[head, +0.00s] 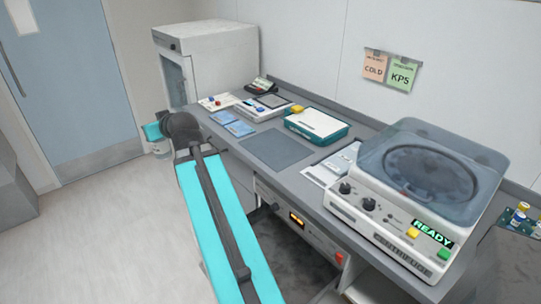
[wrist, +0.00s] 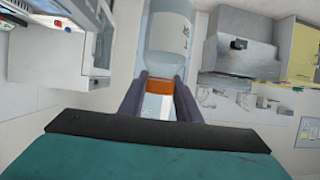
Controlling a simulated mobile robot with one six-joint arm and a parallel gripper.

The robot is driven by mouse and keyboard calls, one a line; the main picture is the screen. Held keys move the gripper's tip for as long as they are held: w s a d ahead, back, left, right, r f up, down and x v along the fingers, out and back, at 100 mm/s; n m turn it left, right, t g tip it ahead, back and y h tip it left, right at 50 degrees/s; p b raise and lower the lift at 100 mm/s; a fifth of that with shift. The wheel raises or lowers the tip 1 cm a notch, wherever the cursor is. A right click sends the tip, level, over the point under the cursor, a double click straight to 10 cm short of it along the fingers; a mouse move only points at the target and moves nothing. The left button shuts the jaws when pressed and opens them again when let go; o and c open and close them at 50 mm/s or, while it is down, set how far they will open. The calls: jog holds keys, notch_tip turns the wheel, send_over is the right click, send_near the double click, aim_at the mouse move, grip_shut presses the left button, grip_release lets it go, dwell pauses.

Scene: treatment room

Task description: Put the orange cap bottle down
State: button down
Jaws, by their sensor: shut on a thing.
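The orange cap bottle (wrist: 159,87) is between the two dark fingers of my gripper (wrist: 160,82) in the wrist view. Its orange cap band shows, with a pale body beside it. My gripper is shut on it. In the head view my teal arm reaches away over the floor side of the counter, and my gripper end (head: 156,138) is beyond the dark wrist joint, left of the counter's far end. A small pale shape hangs below it there, but I cannot tell whether it is the bottle.
The grey counter (head: 225,132) runs along the wall. A dark mat (head: 275,149) on it is bare. Around it stand a teal-edged box (head: 317,127), blue packets (head: 239,128), a white device (head: 262,107) and a centrifuge (head: 420,190). A white cabinet (head: 215,60) stands at the far end.

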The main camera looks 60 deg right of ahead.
jog(key=s+d+f+h+b, duration=0.1)
jog(key=s+d+b, duration=0.3)
jog(key=s+d, duration=0.4)
jog(key=s+d+f+m+b, duration=0.1)
jog(key=s+d+f+b, duration=0.2)
jog(key=s+d, duration=0.4)
jog(key=s+d+f+m+g+h+b, duration=0.1)
jog(key=s+d+b, duration=0.3)
jog(key=s+d, duration=0.4)
jog(key=s+f, duration=0.1)
jog(key=s, duration=0.4)
jog(key=shift+d+h+b, duration=0.3)
jog(key=shift+d, duration=0.05)
jog(key=shift+d+r, duration=0.1)
jog(key=d+p, duration=0.1)
jog(key=p, duration=0.2)
jog(key=w+d+p, duration=0.1)
jog(key=p, duration=0.2)
jog(key=shift+w+d, duration=0.3)
jog(key=p, duration=0.4)
jog(key=shift+w+d, duration=0.25)
jog(key=shift+d, duration=0.15)
jog(key=p, duration=0.3)
jog(key=d+p, duration=0.1)
jog(key=p, duration=0.1)
jog(key=shift+w+p, duration=0.25)
jog(key=shift+p, duration=0.15)
